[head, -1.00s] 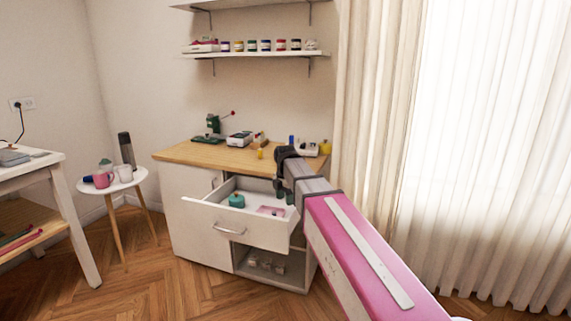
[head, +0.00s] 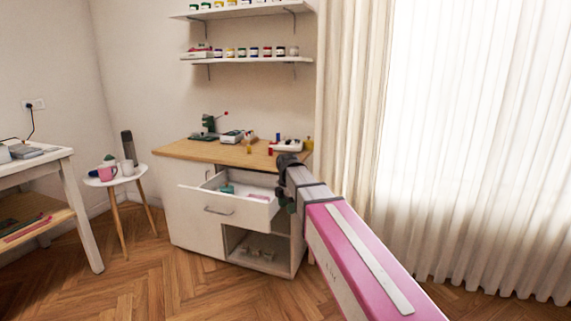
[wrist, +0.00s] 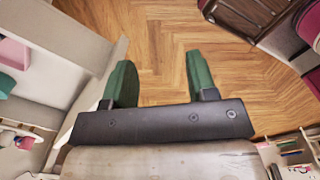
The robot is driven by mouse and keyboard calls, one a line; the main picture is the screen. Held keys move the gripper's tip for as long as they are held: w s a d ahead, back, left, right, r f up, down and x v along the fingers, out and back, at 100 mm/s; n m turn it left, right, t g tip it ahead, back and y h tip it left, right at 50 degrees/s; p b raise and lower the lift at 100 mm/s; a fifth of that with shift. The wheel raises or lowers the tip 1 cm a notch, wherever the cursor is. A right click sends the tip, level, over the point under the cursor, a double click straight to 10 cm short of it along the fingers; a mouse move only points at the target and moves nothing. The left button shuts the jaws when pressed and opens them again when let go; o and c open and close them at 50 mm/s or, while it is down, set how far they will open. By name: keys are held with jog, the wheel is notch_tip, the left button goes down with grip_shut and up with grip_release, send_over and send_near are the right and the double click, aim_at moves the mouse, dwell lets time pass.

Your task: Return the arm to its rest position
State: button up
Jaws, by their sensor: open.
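My gripper shows in the wrist view (wrist: 162,85) with its two green fingers spread apart and nothing between them, over bare wood floor. In the head view my pink and grey arm reaches from the lower right toward the cabinet, and the gripper end (head: 288,202) is beside the right end of the open drawer (head: 240,209), partly hidden by the wrist. The drawer is pulled out and holds a teal item (head: 227,189) and a pink item (head: 258,196). In the wrist view the drawer's wall (wrist: 85,92) is just left of the fingers.
The cabinet's wooden top (head: 200,150) holds several small items. A round white stool (head: 115,179) with cups and a white table (head: 60,160) stand at left. Curtains (head: 345,120) hang at right. In the wrist view a brown case (wrist: 250,15) lies at the upper right.

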jog(key=s+d+f+m, duration=1.8)
jog(key=f+m, duration=0.3)
jog(key=m, duration=0.3)
jog(key=shift+d+m, duration=0.15)
jog(key=shift+m, duration=0.25)
